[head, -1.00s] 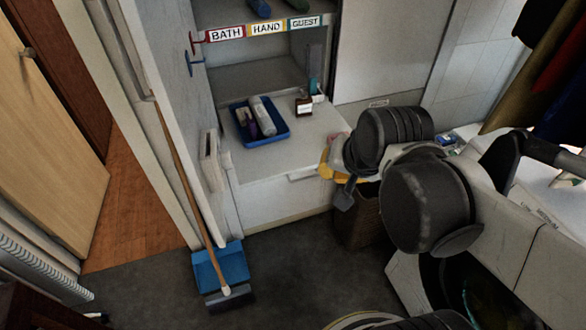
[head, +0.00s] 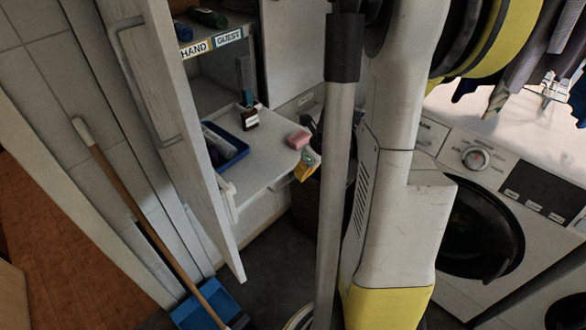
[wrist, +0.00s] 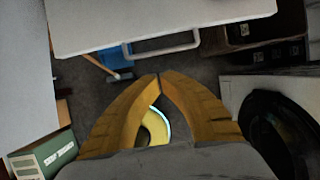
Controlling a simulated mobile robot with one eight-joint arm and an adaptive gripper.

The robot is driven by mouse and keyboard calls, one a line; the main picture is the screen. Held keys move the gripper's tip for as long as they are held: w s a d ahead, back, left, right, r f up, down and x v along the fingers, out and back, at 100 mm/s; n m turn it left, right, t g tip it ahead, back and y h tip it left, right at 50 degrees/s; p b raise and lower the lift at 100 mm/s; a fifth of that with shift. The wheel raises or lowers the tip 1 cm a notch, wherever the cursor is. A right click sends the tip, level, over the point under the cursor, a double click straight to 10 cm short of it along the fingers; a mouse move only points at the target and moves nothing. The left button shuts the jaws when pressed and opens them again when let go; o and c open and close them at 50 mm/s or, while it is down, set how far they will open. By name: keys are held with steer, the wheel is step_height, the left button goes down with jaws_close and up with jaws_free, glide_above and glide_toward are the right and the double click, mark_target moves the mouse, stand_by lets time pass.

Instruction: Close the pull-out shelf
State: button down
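The pull-out shelf (head: 266,150) is a white board that sticks out of the tall cabinet. It carries a blue tray with bottles, a dark bottle and a pink block. Its front edge and bar handle (wrist: 165,44) cross the top of the wrist view. My gripper (wrist: 158,76) shows there with yellow fingers meeting at the tips, nothing between them. The tips are below the handle in the picture, apart from it.
An open cabinet door (head: 175,120) stands left of the shelf. A broom (head: 150,220) leans by a blue dustpan (head: 205,305). A washing machine (head: 490,215) is on the right. Dark floor lies below.

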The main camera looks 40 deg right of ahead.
mark_target(289, 182)
steer(key=w+f+b, duration=0.1)
steer(key=w+f, duration=0.1)
steer(key=f, duration=0.1)
steer(key=w+f+b, duration=0.2)
steer(key=w+f, duration=0.1)
steer(key=shift+w+a+f, duration=0.1)
steer(key=shift+w+a, duration=0.1)
steer(key=shift+w, duration=0.6)
steer(key=shift+w, duration=0.1)
